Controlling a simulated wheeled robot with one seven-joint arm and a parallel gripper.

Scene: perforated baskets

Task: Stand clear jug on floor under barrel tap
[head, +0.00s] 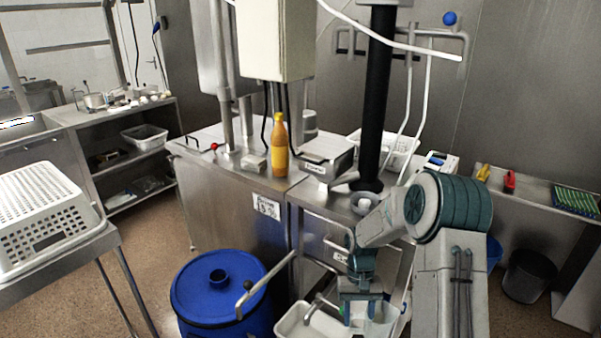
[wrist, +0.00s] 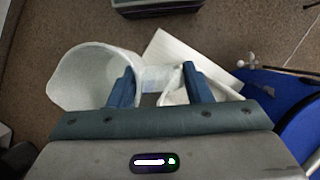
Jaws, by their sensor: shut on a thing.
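The clear jug (wrist: 85,78), a pale translucent vessel with a wide mouth, is at the left of the wrist view. My gripper (wrist: 160,85) is shut on part of it, seemingly the handle side, between two blue fingers. The head view shows my gripper (head: 361,312) low, to the right of the blue barrel (head: 218,285). A pale wall beside it there may be the jug, partly hidden by my gripper. The barrel also shows at the right of the wrist view (wrist: 292,112). I cannot clearly make out its tap.
A white tub (head: 296,322) is low between barrel and gripper. A steel counter (head: 225,195) stands behind, with an orange bottle (head: 280,150). A white perforated basket (head: 42,215) sits on a table at left. Brown floor is open between table and barrel.

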